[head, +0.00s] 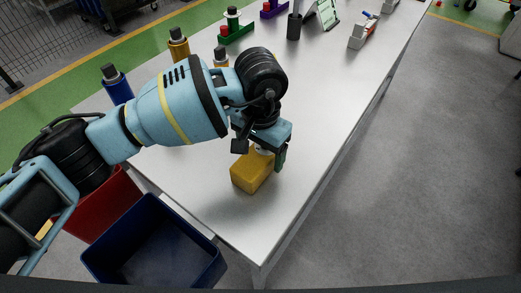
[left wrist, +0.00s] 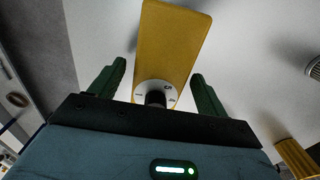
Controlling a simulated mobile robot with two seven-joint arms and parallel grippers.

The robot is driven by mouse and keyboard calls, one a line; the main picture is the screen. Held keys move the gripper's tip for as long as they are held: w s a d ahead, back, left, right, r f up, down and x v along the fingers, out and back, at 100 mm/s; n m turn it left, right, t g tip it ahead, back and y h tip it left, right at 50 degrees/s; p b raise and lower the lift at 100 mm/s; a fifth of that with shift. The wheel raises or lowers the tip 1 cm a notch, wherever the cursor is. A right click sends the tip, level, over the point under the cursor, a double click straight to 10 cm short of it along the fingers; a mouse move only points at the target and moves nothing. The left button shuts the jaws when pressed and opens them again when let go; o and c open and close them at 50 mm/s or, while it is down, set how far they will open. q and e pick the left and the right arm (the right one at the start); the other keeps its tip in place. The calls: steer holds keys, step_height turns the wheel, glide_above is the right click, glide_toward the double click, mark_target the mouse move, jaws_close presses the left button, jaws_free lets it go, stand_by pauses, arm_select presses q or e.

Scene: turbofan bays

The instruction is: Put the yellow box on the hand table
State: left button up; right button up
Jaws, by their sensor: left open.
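The yellow box (head: 251,172) stands on the white table (head: 222,216) near its front end. In the left wrist view the yellow box (left wrist: 172,45) shows between the fingers, with a round white dial and a dark knob on its near face. My left gripper (head: 264,156) is at the box, with its fingers apart. In the left wrist view the two green fingers of the left gripper (left wrist: 157,83) stand on either side of the box, with gaps visible. Part of the box is hidden behind the gripper in the head view. My right gripper is not in view.
A blue bin (head: 155,245) and a red bin (head: 105,208) stand beside the table at lower left. Several items stand farther back. The floor at right is clear.

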mark_target(261, 152)
arm_select(q)
step_height(261, 152, up, 12)
steer(key=shift+b, duration=0.3)
steer(key=shift+f, duration=0.15)
